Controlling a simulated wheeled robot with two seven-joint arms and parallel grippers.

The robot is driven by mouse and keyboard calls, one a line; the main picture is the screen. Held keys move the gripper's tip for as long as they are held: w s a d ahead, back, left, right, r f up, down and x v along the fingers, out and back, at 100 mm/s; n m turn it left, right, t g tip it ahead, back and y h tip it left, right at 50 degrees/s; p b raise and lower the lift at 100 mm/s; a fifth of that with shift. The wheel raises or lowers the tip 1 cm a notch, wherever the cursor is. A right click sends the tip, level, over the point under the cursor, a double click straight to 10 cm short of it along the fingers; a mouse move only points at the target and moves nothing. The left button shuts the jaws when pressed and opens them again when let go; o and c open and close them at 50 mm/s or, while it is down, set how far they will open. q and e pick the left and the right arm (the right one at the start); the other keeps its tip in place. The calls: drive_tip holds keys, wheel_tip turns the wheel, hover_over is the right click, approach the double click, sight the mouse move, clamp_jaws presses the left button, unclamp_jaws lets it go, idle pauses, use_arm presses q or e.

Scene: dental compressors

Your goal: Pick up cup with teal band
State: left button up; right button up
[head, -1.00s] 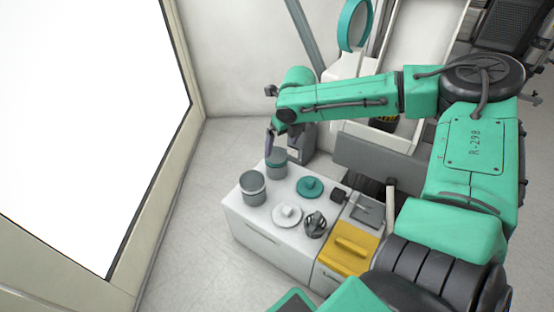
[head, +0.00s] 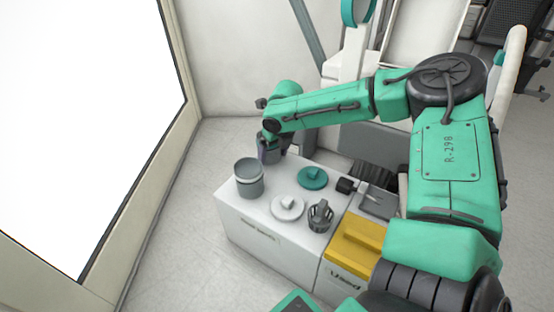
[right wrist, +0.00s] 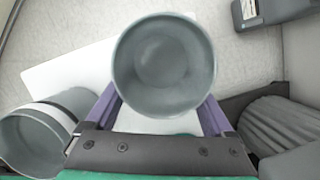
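The cup with the teal band (right wrist: 165,65) stands upright at the back left of the white cabinet top; I see into its grey inside in the right wrist view. Its band is hidden there, and in the head view my gripper covers most of it. My right gripper (head: 271,153) is low at this cup. In the right wrist view its two purple fingers are wide apart, one on each side of the cup; their tips are partly hidden below the rim, and no firm contact shows. My left gripper is not in view.
A second grey cup (head: 249,178) with a pale band stands close in front of the target cup; it also shows in the right wrist view (right wrist: 38,140). A teal lid (head: 312,178), a white lid (head: 287,208) and a dark slotted holder (head: 320,215) share the white cabinet top (head: 262,212).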

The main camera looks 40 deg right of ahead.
drive_tip(key=shift+d, duration=0.1)
drive_tip(key=shift+c, duration=1.3)
drive_tip(key=shift+r, duration=0.15)
